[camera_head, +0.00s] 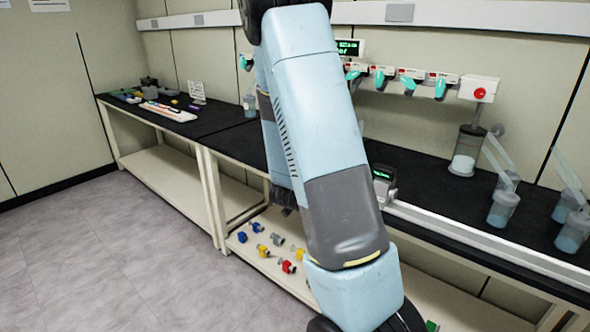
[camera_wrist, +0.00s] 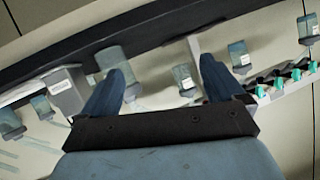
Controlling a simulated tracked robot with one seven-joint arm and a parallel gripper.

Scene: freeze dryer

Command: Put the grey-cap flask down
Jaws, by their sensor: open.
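In the wrist view my gripper (camera_wrist: 162,70) is open, its two dark fingers wide apart. Nothing is clasped between them. A clear flask (camera_wrist: 184,80) shows in the gap, apparently beyond the fingertips. I cannot make out a grey cap on any of these flasks, so I cannot tell which is the grey-cap flask. In the head view my arm crosses the middle, and I cannot make out the gripper there.
Clear cups (camera_head: 503,208) stand on the black bench (camera_head: 420,170) at right. Green valves (camera_head: 411,84) line the back wall. Small coloured pieces, including a grey one (camera_head: 278,239), lie on the lower shelf (camera_head: 245,262). The floor (camera_head: 130,260) at left is clear.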

